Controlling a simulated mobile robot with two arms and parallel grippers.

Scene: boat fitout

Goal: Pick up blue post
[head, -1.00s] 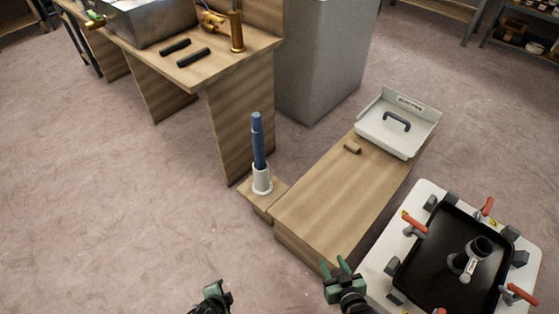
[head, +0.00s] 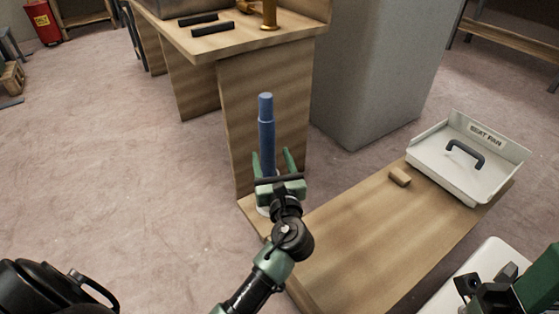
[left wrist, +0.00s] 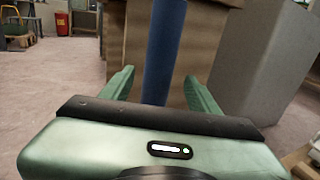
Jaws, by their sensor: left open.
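The blue post (head: 266,135) stands upright in a white holder (head: 263,211) on a low wooden step; my gripper hides most of the holder. My left gripper (head: 273,160) is open, with one green finger to each side of the post in the head view. In the left wrist view the post (left wrist: 163,55) rises between the two open fingers (left wrist: 160,85); I cannot tell whether either finger touches it. My right arm shows in part at the lower right edge of the head view, and its fingertips cannot be made out.
A wooden bench (head: 265,75) stands just behind the post, with black bars on its top. A grey cabinet (head: 375,75) is to its right.

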